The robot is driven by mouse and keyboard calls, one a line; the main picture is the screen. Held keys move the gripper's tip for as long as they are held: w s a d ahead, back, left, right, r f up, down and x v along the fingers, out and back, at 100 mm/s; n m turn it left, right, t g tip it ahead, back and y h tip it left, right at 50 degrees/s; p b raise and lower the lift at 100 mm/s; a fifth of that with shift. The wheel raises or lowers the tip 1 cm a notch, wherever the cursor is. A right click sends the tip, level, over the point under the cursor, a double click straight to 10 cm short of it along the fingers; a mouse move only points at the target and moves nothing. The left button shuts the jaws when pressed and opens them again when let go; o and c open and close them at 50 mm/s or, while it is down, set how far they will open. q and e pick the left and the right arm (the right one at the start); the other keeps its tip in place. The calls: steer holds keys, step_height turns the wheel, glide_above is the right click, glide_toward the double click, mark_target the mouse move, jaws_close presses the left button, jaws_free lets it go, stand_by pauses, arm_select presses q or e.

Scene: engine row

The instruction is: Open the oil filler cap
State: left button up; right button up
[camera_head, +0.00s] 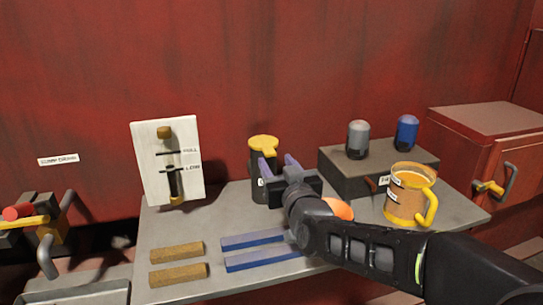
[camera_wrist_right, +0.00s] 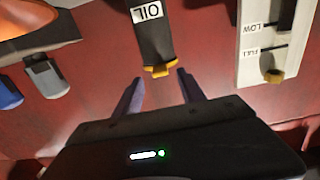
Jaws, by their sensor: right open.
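The oil filler is a dark upright post (camera_head: 259,187) near the middle of the grey bench. Its yellow cap (camera_head: 263,143) sits on top. In the right wrist view, seen upside down, the post labelled OIL (camera_wrist_right: 155,38) has the yellow cap (camera_wrist_right: 160,71) at its end. My right gripper (camera_head: 279,165) is open, its two purple fingers pointing toward the filler. In the right wrist view the cap appears between the fingertips (camera_wrist_right: 160,78), and I see no contact. The gripper hides part of the post in the head view. My left gripper is out of view.
A FULL/LOW gauge board (camera_head: 168,160) stands left of the filler. A dark box (camera_head: 375,167) with grey and blue bulbs and an orange mug (camera_head: 407,203) with yellow handle stand right. Brown bars (camera_head: 178,274) and blue bars (camera_head: 255,240) lie in front. A red wall (camera_head: 250,60) rises behind.

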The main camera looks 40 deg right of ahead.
mark_target(271, 156)
steer(key=x, duration=0.4)
steer(key=shift+w+d, duration=0.1)
steer(key=shift+w, duration=0.15)
steer(key=shift+c, duration=0.4)
jaws_close()
stand_by(0.8)
